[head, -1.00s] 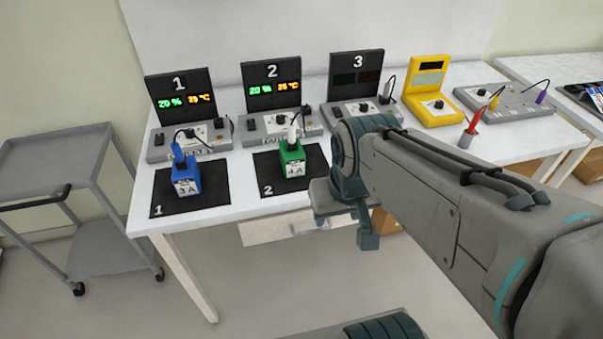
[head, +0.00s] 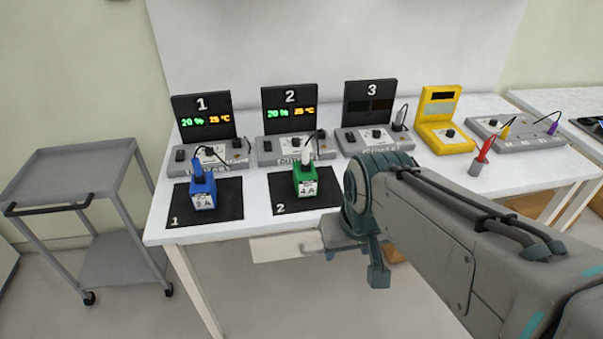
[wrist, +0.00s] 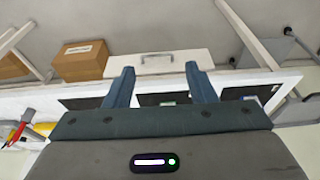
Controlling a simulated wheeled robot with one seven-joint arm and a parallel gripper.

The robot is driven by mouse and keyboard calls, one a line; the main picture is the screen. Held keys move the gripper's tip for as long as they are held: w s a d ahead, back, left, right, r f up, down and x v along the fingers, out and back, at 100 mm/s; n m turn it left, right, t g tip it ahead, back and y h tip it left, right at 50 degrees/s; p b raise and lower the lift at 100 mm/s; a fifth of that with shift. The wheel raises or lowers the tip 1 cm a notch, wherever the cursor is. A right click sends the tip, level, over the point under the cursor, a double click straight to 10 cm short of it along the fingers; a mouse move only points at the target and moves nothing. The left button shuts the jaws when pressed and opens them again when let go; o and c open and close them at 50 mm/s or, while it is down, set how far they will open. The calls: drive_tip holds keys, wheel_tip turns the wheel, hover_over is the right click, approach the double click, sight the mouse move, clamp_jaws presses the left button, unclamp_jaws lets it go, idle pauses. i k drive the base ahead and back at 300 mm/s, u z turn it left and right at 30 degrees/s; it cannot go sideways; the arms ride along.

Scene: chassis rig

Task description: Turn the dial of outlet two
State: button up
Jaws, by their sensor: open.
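Outlet two (head: 292,148) is a grey box on the white table with a black display marked 2, lit "20 %" and "25 °C". Its dial (head: 294,142) is a small dark knob on a white plate on the box top, partly behind a white plug and cable. A green battery (head: 306,190) stands on black mat 2 (head: 322,204) before it, with the white plug on top. My gripper shows in the wrist view (wrist: 163,88), open and empty, its two blue fingers apart. In the head view my gripper (head: 378,274) hangs at the table's front edge, right of mat 2.
Outlet one (head: 205,157), lit, has a blue battery (head: 203,192) on mat 1. Outlet three (head: 375,139) is dark. A yellow meter (head: 443,130) and red probe (head: 481,157) stand right. A grey cart (head: 85,180) is left. A drawer (head: 285,246) sits under the table front.

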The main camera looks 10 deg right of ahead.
sight(296, 141)
drive_tip(key=i, duration=0.95)
drive_tip(key=u, duration=0.55)
